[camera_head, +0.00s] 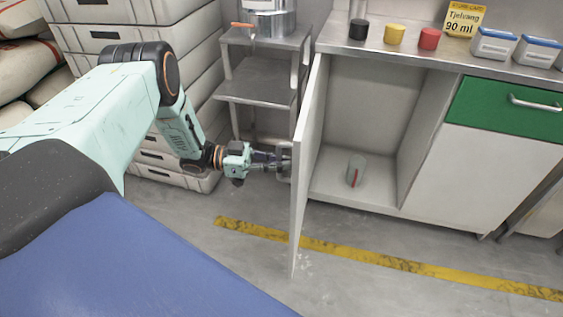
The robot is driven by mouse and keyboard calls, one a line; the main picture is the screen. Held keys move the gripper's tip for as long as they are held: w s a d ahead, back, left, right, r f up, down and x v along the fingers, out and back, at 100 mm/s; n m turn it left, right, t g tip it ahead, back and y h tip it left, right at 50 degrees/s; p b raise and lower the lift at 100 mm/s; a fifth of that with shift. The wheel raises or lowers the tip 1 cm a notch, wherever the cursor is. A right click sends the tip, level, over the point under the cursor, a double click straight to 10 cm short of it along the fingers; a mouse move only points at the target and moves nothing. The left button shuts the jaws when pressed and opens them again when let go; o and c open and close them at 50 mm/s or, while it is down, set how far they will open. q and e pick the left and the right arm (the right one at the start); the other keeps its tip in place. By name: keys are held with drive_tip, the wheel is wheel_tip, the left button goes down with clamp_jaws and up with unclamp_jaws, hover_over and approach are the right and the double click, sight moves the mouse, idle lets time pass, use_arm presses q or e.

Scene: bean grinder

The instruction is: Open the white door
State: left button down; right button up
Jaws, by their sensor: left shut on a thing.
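The white door (308,150) of the counter cabinet stands swung open, seen nearly edge-on, and the cabinet inside (378,100) shows to its right. My left gripper (284,163) is at the outer face of the door, at its handle (285,174). It is shut on the handle, though the fingertips are small and partly blend with it. A clear cup (356,168) with a red mark stands on the cabinet floor. My right gripper is not in view.
A metal shelf stand (258,85) and stacked pale crates (195,60) stand left of the door. The counter (400,48) holds black, yellow and red pots, a yellow sign (464,20) and blue-lidded tubs (493,44). A green drawer (505,110) is at right. The floor in front is clear.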

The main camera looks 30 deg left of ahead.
use_arm(q)
drive_tip(key=shift+s, duration=0.1)
drive_tip(key=c, duration=1.4)
unclamp_jaws()
drive_tip(key=v, duration=1.2)
